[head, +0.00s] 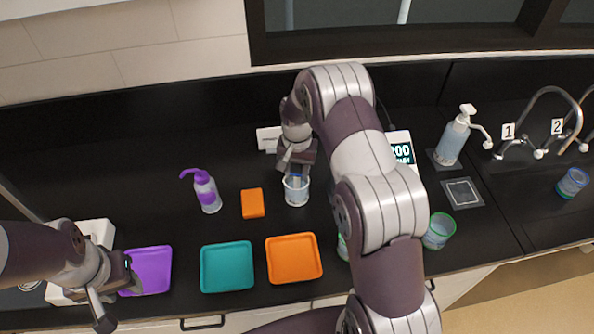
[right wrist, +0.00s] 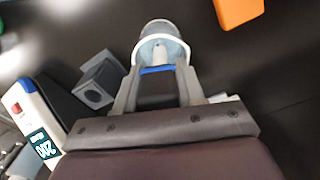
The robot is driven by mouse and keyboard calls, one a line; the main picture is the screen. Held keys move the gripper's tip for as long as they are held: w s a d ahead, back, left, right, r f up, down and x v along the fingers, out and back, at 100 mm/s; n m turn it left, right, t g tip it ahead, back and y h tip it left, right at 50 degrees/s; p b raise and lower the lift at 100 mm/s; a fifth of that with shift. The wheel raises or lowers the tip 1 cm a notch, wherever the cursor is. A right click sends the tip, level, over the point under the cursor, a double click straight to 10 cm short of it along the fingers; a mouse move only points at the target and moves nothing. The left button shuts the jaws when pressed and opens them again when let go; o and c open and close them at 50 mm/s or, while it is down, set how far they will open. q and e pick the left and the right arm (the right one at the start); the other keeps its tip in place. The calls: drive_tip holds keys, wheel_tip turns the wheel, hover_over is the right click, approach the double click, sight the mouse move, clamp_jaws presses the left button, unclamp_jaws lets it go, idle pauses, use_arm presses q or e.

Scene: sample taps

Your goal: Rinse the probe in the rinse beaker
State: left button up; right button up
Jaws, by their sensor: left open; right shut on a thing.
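My right gripper (head: 297,168) is shut on the probe, which shows in the right wrist view (right wrist: 157,90) as a dark body with a blue band and a pale tip. The rinse beaker (head: 296,194), clear with a pale rim, stands on the black counter directly below this gripper. In the right wrist view, the probe's tip lies within the outline of the beaker (right wrist: 162,28); how deep it reaches I cannot tell. My left gripper (head: 115,292) is open and empty beside the purple tray (head: 152,270) at the lower left.
A meter (head: 402,150) stands behind my right arm, with a grey holder block (right wrist: 100,80) near it. An orange block (head: 252,203) and a purple-topped wash bottle (head: 205,190) stand left of the beaker. Teal (head: 227,267) and orange trays (head: 294,258) lie in front. A green-rimmed beaker (head: 439,231) is right.

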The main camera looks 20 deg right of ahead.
idle(0.5)
wheel_tip(320, 180, up, 10)
drive_tip(key=p, duration=0.6)
drive_tip(key=shift+f+p, duration=0.25)
drive_tip(key=shift+p, duration=0.1)
wheel_tip(320, 180, up, 3)
drive_tip(key=shift+r+p, duration=0.1)
drive_tip(key=shift+p, duration=1.1)
drive_tip(key=shift+f, duration=0.2)
